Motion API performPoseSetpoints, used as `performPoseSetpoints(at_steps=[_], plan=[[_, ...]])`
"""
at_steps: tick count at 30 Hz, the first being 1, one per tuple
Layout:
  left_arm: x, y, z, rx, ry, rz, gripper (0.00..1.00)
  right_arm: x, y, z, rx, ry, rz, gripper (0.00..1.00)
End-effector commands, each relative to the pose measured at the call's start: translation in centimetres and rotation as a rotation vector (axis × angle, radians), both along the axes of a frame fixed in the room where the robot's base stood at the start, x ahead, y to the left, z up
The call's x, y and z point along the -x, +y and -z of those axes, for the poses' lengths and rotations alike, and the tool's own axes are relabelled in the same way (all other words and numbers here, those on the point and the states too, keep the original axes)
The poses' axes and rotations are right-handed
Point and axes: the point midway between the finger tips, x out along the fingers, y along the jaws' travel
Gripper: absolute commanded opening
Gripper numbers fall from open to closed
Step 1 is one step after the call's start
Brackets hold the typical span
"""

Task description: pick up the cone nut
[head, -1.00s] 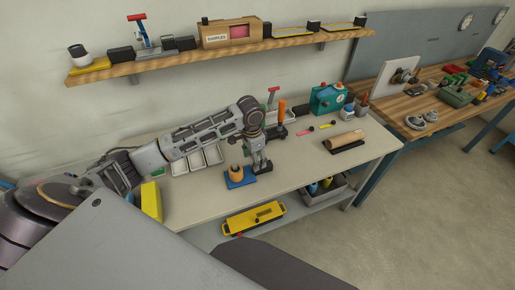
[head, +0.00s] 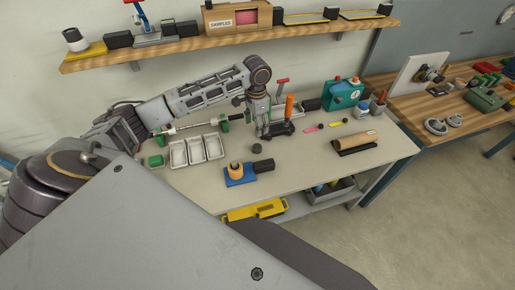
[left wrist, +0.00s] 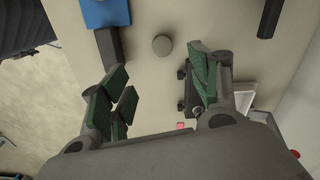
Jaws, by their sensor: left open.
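A small dark grey round piece (head: 256,152), which looks like the cone nut, lies on the light bench top behind the blue stand. It also shows in the left wrist view (left wrist: 162,46) as a grey disc, beyond and between the fingers. My left gripper (head: 262,130) is above the bench, near the round piece and apart from it. In the left wrist view its green-padded fingers (left wrist: 160,78) are spread, with nothing between them. My right gripper is not in view.
A blue stand with an orange part (head: 236,172) and a dark block (head: 263,165) sit in front of the round piece. White trays (head: 197,149) and a metal bar (head: 190,127) lie to the left. An orange-handled tool (head: 289,106) stands close to the gripper. The bench's right front is clear.

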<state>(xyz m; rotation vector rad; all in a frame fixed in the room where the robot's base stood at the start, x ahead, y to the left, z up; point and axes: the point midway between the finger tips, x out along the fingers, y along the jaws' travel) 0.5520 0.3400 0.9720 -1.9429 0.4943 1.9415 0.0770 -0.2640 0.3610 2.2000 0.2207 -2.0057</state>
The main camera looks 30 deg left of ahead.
Motion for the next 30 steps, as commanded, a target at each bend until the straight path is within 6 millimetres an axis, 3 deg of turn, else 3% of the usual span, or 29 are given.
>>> performPoseSetpoints(at_steps=[5, 21, 30], plan=[[0.0, 0.0, 1.0, 0.001, 0.003, 0.0, 0.62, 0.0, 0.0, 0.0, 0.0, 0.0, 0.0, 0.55], [0.0, 0.0, 7.6, 0.0, 0.001, 0.0, 0.62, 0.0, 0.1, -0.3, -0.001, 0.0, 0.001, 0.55], [0.0, 0.0, 8.6, 0.0, 0.001, 0.001, 0.62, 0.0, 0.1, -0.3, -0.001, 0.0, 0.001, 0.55]])
